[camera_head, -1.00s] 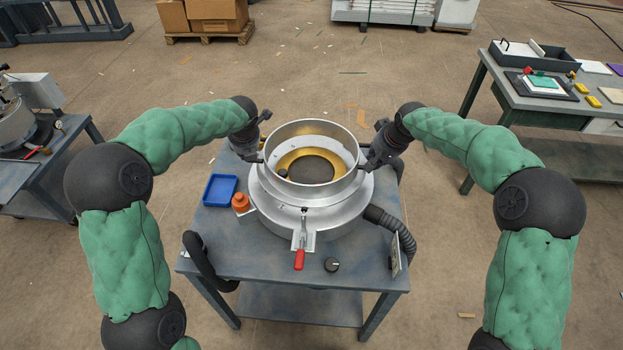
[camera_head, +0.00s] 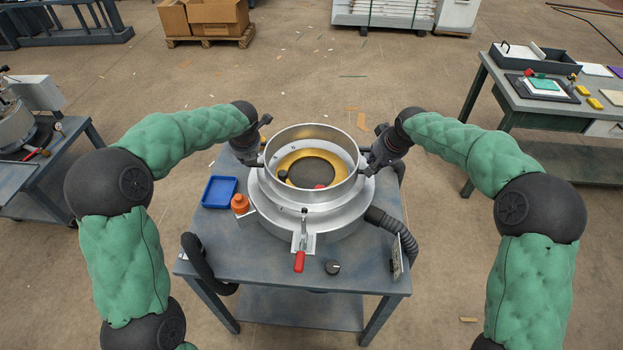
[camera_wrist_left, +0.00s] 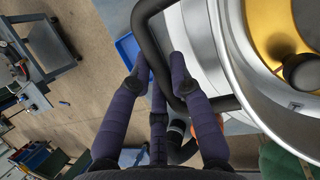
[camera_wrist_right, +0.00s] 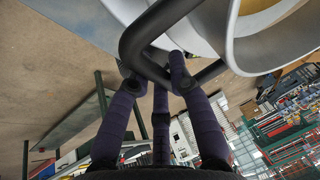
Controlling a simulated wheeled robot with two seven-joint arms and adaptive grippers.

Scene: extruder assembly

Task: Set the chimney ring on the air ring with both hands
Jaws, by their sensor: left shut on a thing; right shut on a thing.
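The chimney ring (camera_head: 312,195) is an open silver cylinder with black side handles, roughly level over the air ring (camera_head: 345,222). The air ring is a wide silver stepped ring on the table, with a gold inner ring (camera_head: 284,164) visible through the chimney ring. I cannot tell whether the two rings touch. My left gripper (camera_head: 259,162) is shut on the left handle, a bent black bar (camera_wrist_left: 146,40) in the left wrist view. My right gripper (camera_head: 371,166) is shut on the right handle, also a black bar (camera_wrist_right: 165,20) in the right wrist view.
A toggle clamp with a red grip (camera_head: 299,262) stands at the air ring's front. A blue tray (camera_head: 219,191) and an orange bottle (camera_head: 240,204) are left of it. A black corrugated hose (camera_head: 392,228) runs off right.

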